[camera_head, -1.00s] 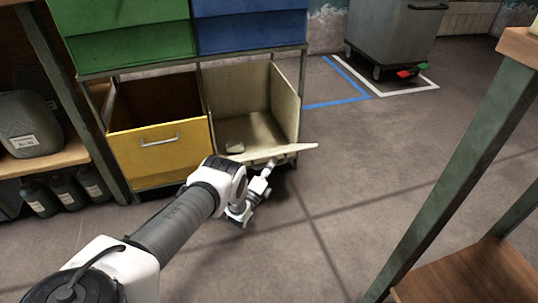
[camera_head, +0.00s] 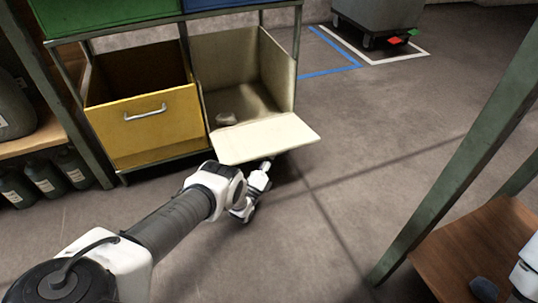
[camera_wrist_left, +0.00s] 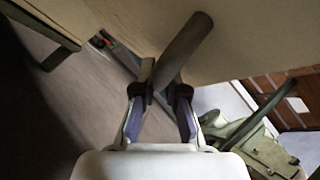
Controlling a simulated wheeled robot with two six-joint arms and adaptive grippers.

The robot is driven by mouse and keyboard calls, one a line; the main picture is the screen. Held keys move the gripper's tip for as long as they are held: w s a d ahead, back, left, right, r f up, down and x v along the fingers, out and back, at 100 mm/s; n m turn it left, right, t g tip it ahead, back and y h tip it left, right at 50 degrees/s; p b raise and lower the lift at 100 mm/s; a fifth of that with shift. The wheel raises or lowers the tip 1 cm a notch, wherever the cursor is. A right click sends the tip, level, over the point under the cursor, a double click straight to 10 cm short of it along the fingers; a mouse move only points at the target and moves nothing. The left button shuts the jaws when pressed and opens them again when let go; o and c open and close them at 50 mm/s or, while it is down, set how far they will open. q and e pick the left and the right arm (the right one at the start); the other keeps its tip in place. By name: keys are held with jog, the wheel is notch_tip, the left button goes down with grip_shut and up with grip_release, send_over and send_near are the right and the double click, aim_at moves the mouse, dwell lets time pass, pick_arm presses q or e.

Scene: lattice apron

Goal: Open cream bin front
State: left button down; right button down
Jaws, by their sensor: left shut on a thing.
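The cream bin (camera_head: 277,72) is at the bottom right of the rack. Its front panel (camera_head: 265,137) is folded down and out, close to level, so the inside shows. A small pale lump (camera_head: 226,119) lies inside on the floor of the bin. My left gripper (camera_head: 264,168) is below the panel's outer edge. In the left wrist view, the left fingers (camera_wrist_left: 162,85) are shut around a grey bar handle (camera_wrist_left: 185,45) against the pale panel. The handle is hidden in the head view.
A yellow bin (camera_head: 147,125) with a metal handle stands left of the cream bin. Green and blue bins sit above. A wooden bench (camera_head: 470,255) with green legs is at right, where a white part of my right arm shows. Grey floor (camera_head: 350,140) is clear between.

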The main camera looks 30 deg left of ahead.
pick_arm(q)
jog(key=shift+d, duration=0.1)
jog(key=c, duration=1.5)
grip_release()
jog(key=v, duration=0.7)
jog(key=shift+s+f, duration=0.15)
jog(key=shift+s, duration=0.15)
jog(key=shift+c, duration=0.3)
